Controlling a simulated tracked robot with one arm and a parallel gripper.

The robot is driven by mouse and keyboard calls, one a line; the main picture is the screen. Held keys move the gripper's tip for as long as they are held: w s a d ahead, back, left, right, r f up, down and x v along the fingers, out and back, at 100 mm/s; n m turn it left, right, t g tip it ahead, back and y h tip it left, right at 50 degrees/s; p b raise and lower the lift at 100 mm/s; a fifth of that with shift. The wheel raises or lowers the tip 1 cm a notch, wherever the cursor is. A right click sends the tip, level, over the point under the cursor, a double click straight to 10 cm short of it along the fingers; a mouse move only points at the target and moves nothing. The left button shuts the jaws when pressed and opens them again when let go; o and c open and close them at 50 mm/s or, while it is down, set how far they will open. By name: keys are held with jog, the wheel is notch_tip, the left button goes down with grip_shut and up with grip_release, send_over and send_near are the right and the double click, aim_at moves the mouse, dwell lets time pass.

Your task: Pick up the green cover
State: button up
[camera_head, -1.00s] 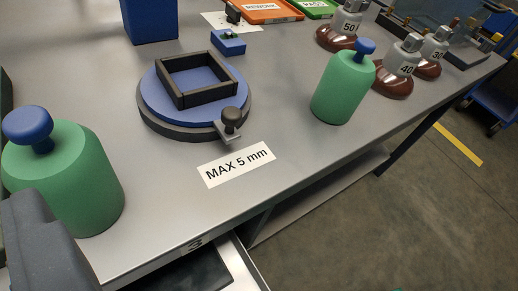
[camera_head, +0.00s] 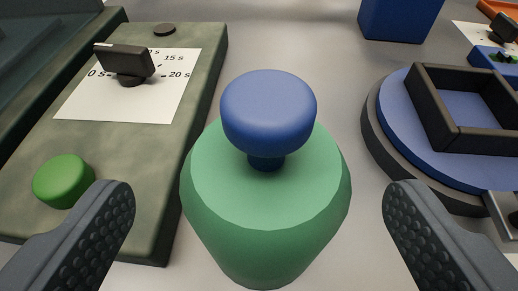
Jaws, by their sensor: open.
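A green cover (camera_head: 265,215) with a blue knob (camera_head: 268,110) on top stands upright on the grey table, in the middle of the view. My gripper (camera_head: 258,225) is open. One dark, studded finger shows left of the cover and the other right of it, with a gap on both sides. Neither finger appears to touch the cover. The lower part of the cover runs down between the fingers.
A green-grey timer box (camera_head: 125,215) with a dark knob and a green button (camera_head: 63,181) stands close on the left. A blue round turntable (camera_head: 410,120) with a black square frame (camera_head: 435,110) is on the right. A blue block (camera_head: 400,18) stands behind.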

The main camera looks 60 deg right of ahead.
jog(key=shift+b+x, duration=0.55)
jog(key=shift+x, duration=2.15)
jog(key=shift+r, duration=0.1)
jog(key=c, duration=1)
